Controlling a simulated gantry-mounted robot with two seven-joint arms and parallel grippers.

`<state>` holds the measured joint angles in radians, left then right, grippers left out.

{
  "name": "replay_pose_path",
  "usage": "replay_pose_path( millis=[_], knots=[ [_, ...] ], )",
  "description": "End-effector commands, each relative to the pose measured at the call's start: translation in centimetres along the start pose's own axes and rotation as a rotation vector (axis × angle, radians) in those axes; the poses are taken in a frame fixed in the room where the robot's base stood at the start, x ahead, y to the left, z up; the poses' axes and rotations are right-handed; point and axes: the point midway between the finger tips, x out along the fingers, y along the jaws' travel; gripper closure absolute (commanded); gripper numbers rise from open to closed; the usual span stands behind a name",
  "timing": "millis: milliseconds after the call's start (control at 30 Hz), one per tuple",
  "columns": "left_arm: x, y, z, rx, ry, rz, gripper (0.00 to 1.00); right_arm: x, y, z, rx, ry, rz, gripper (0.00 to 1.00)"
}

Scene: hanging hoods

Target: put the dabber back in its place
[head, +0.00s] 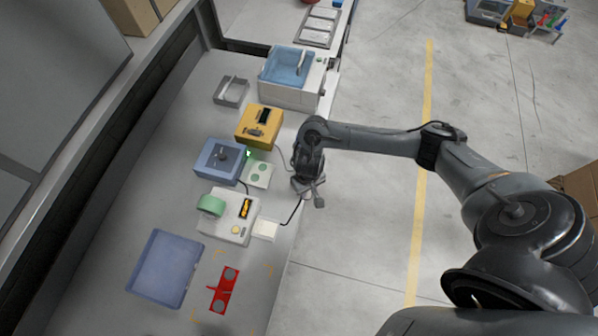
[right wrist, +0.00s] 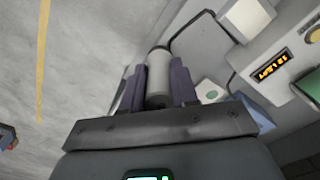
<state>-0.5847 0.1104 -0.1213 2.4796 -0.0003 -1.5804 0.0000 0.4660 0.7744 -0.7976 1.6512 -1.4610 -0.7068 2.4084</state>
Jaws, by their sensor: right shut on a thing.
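My right gripper (right wrist: 158,84) is shut on a grey cylinder with a pale end, which looks like the dabber (right wrist: 158,68), held between its two dark fingers. In the head view my right gripper (head: 309,190) hangs at the bench's right edge, right of the white pad with green discs (head: 260,173); the held cylinder is too small there to make out surely. The pad's corner also shows beside the right finger in the wrist view (right wrist: 209,91). A red holder with grey round spots (head: 222,290) lies near the bench's front. My left gripper is out of view.
Near the pad stand a blue box with a knob (head: 219,161), a yellow device (head: 259,126) and a white device with a display and green roll (head: 236,222). A blue tray (head: 166,268) lies front left. A blue-lidded bath (head: 290,72) stands at the back. Cables cross the bench edge.

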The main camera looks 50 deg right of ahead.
Motion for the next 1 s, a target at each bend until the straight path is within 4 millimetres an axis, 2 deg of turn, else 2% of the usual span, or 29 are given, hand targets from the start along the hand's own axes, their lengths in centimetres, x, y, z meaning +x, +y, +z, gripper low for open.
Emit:
replay_pose_path(
  millis=[33, 100, 233, 367, 567, 700, 900, 1000],
  knots=[
    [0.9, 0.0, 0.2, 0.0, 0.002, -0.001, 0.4, 0.8, 0.8, 0.1, -0.003, 0.0, 0.002, 0.91],
    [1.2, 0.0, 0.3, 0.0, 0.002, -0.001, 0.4, 1.2, 1.5, 0.0, 0.001, -0.001, 0.001, 0.91],
    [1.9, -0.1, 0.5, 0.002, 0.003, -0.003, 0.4, 2.1, 1.8, -0.8, 0.005, 0.0, -0.002, 0.91],
    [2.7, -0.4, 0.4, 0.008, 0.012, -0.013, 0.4, 3.5, 1.2, -2.6, 0.007, 0.0, -0.003, 0.91],
    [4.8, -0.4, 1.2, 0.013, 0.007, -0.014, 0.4, 6.1, 0.2, -6.7, 0.007, -0.001, -0.003, 0.91],
    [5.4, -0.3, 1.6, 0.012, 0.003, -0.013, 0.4, 7.2, -0.4, -9.0, 0.005, 0.0, -0.001, 0.91],
    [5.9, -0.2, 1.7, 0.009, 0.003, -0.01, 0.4, 8.3, -0.8, -10.8, 0.004, 0.0, -0.002, 0.91],
    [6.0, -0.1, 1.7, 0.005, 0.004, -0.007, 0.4, 8.5, -0.9, -11.2, 0.002, -0.001, -0.001, 0.91]
  ],
)
